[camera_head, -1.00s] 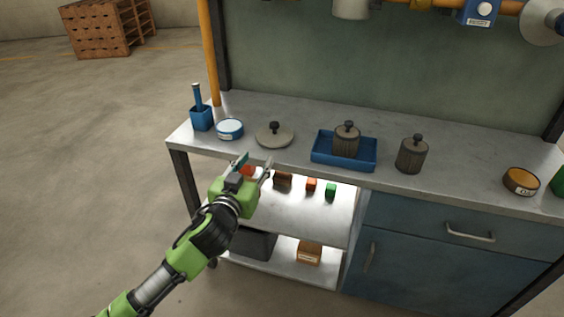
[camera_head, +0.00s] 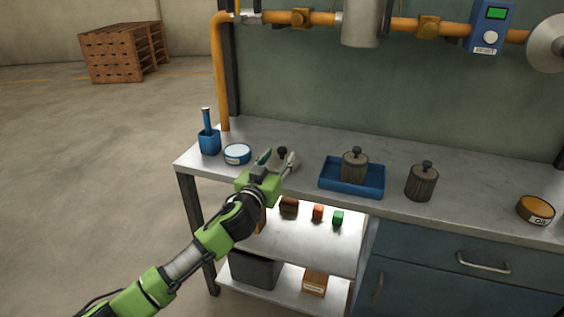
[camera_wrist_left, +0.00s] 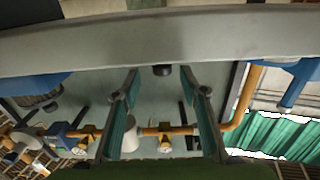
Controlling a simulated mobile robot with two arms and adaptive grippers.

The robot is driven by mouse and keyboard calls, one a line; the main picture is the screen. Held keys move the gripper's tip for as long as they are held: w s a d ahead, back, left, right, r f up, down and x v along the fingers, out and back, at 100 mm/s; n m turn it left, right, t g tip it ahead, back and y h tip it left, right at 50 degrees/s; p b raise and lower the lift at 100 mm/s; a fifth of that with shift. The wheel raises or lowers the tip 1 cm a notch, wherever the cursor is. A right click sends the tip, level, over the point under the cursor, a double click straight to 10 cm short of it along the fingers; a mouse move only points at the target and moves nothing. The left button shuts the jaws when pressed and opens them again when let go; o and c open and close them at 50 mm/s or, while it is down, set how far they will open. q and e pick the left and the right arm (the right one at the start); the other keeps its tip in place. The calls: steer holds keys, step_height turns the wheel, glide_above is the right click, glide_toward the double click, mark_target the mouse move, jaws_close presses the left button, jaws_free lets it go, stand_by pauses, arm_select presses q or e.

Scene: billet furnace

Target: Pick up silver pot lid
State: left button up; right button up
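The silver pot lid (camera_head: 281,162), grey and round with a dark knob, lies on the bench between the round blue-and-white tin and the blue tray. My left gripper (camera_head: 279,162) is open and empty at the lid's front side, partly covering it in the head view. In the left wrist view, which looks upside down, the open fingers (camera_wrist_left: 165,95) stand apart, with the lid's dark knob (camera_wrist_left: 162,71) between their directions. The lid's disc is hard to make out there. My right gripper is not in view.
A blue tray (camera_head: 329,187) holds a dark lidded canister (camera_head: 354,168); another canister (camera_head: 422,182) stands to its right. The blue-and-white tin (camera_head: 237,154) and blue cup (camera_head: 209,143) are at the left. The bench front edge lies close to my left arm.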

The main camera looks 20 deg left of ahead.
mark_target(280, 152)
arm_select(q)
steer(key=w, duration=0.3)
steer(key=shift+w+a, duration=0.1)
steer(key=shift+w, duration=0.15)
steer(key=shift+w+r+b, duration=0.1)
steer(key=shift+w+b, duration=0.2)
steer(key=shift+w, duration=0.3)
jaws_close()
steer(key=shift+r, duration=0.1)
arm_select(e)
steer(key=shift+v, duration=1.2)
